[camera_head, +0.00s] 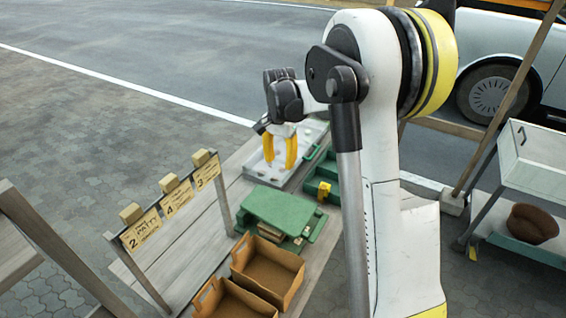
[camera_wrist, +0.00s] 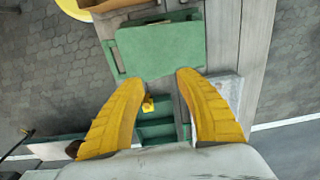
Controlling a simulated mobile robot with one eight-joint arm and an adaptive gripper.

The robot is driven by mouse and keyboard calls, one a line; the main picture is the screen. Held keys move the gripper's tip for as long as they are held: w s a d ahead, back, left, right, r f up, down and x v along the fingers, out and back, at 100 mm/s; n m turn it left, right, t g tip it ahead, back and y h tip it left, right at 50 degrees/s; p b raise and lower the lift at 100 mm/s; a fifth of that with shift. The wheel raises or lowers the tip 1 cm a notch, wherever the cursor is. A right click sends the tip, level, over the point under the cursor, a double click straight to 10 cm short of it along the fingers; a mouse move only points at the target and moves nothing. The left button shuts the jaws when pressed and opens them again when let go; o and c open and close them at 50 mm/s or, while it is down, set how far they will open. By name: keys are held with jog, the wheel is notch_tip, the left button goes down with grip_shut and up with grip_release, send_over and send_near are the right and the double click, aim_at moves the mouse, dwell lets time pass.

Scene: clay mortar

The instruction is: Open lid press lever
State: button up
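A green press with a flat lid (camera_head: 282,209) stands on the wooden table; its lid lies level over the base. The lid also shows in the wrist view (camera_wrist: 160,50), ahead of my fingertips. A small yellow piece (camera_head: 324,190) sits beside the press, by a green compartment box; it shows in the wrist view (camera_wrist: 148,104) near the left finger. I cannot tell whether it is the lever. My gripper (camera_head: 280,165) has two yellow fingers pointing down, apart and empty, above a white tray behind the press. In the wrist view the fingers (camera_wrist: 166,76) frame nothing held.
The white tray (camera_head: 258,166) is at the table's back. The green box (camera_head: 313,186) is right of it. Brown open cartons (camera_head: 268,272) stand in front of the press. A sign rack (camera_head: 172,202) is on the left. A white cart (camera_head: 535,165) stands right.

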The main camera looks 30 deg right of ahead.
notch_tip(320, 180, up, 12)
dwell(0.6)
jog(key=shift+s, duration=0.1)
